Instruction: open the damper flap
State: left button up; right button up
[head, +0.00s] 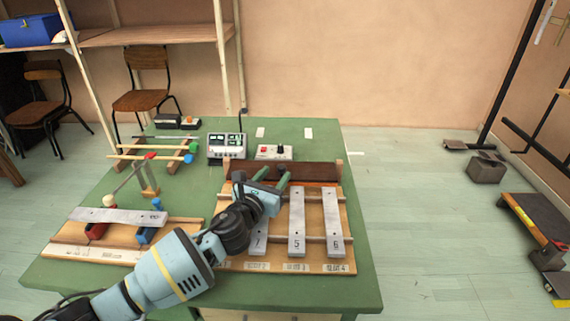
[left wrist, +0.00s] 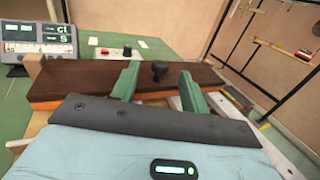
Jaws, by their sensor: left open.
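The damper flap is a dark brown board (head: 315,171) along the back of the bar instrument on the green table. It lies flat across the back, and in the left wrist view the flap (left wrist: 75,80) has a small black knob (left wrist: 160,69) on it. My left gripper (head: 273,176) is over the flap's near edge, with its green fingers pointing at it. In the left wrist view my left gripper (left wrist: 158,80) is open, and the knob shows between its two fingertips. I cannot tell whether the fingers touch the flap. My right gripper is not in view.
Numbered metal bars (head: 297,222) lie in front of the flap, partly hidden by my arm. A meter box (head: 226,147) and a small switch box (head: 273,152) stand behind it. A loose metal bar (head: 118,216) rests at the left, near a wooden rack with coloured mallets (head: 155,157).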

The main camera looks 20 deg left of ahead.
aim_at(280, 169)
pick_arm(q)
jog(key=shift+w+d+b, duration=0.2)
jog(key=shift+w+b, duration=0.15)
jog(key=shift+w, duration=1.35)
jog(key=shift+w+d+b, duration=0.2)
jog(key=shift+w+b, duration=0.15)
jog(key=shift+w, duration=1.3)
grip_shut()
